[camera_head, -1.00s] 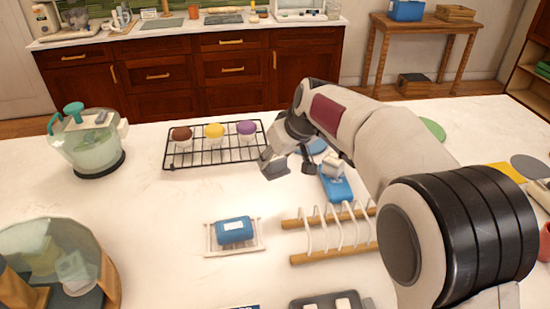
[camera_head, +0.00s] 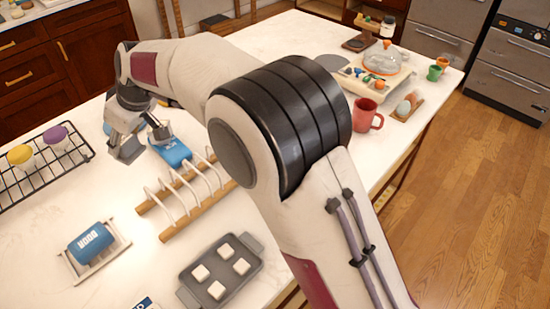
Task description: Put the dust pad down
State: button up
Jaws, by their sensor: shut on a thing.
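My gripper (camera_head: 131,136) is over the white table at the upper left of the view, left of my forearm. It is shut on a small grey block (camera_head: 127,150), which looks like the dust pad. The gripper partly covers the block, and I cannot tell whether its underside touches the table. A blue item (camera_head: 173,151) lies close by, just right of the gripper.
A wire rack with wooden rails (camera_head: 187,192) stands just in front. A blue labelled block on a small tray (camera_head: 121,246), a black cooling rack (camera_head: 88,151) and a grey tray with white cubes (camera_head: 226,287) are near. A red mug (camera_head: 366,116) stands right.

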jog(key=shift+m+t, duration=0.4)
jog(key=shift+m, duration=0.4)
jog(key=w+d, duration=0.2)
jog(key=d, duration=0.6)
jog(key=w+d, duration=0.3)
jog(key=d, duration=0.6)
jog(key=w+d, duration=0.3)
jog(key=d, duration=0.5)
jog(key=shift+d, duration=0.3)
jog(key=s+d+m, duration=0.1)
jog(key=s+d, duration=0.1)
jog(key=d, duration=1.1)
jog(key=s+d+m+t+h, duration=0.1)
jog(key=s+d, duration=0.1)
jog(key=d, duration=1.1)
jog(key=shift+s+d+r, duration=0.2)
jog(key=shift+s, duration=0.05)
jog(key=shift+f, duration=3.15)
jog(key=shift+f, duration=1.85)
